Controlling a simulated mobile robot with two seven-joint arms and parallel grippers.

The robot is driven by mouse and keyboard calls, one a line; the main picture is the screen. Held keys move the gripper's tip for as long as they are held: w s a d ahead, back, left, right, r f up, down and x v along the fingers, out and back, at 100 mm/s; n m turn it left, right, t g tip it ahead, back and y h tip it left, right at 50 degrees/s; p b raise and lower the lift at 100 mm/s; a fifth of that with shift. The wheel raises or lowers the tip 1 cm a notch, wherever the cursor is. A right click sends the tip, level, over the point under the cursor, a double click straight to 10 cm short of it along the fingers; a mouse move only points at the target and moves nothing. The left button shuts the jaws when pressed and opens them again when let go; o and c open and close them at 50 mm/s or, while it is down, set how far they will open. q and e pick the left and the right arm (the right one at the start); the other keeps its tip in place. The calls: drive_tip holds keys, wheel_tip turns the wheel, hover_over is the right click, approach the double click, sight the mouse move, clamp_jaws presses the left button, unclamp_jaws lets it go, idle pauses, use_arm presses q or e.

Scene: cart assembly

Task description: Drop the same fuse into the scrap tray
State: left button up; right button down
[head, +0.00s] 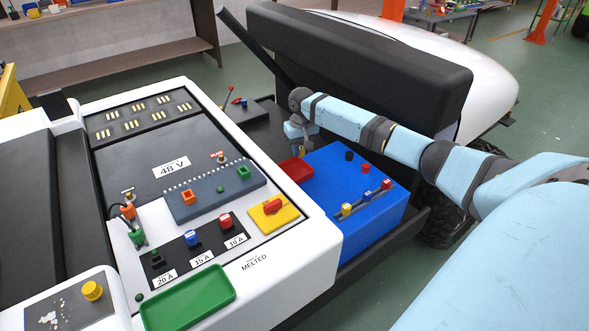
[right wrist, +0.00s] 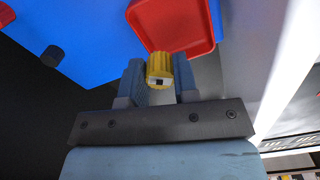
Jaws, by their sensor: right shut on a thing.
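My right gripper (head: 301,147) is shut on a yellow fuse (right wrist: 158,68), which sits between its two fingers in the right wrist view. In the head view the gripper is at the back corner of the blue box (head: 352,205), just above and behind the red tray (head: 293,171). The red tray also shows in the right wrist view (right wrist: 172,22), beside the fuse; I cannot tell whether they touch. The visible part of the red tray looks empty. A green tray (head: 188,298) lies at the front of the white console. My left gripper is not in view.
The console holds a grey fuse block (head: 215,190), a yellow plate with a red part (head: 274,210) and coloured fuses by labels. A black padded seat back (head: 360,65) stands behind my right arm.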

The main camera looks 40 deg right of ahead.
drive_tip(key=c, duration=1)
unclamp_jaws()
drive_tip(key=shift+o, duration=1.1)
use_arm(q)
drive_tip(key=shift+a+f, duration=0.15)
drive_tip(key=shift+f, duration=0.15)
use_arm(e)
drive_tip(key=shift+r, duration=0.1)
use_arm(q)
drive_tip(key=p, duration=0.3)
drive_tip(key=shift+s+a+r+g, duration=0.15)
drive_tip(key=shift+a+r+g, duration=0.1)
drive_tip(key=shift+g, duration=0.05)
use_arm(e)
wheel_tip(320, 180, up, 14)
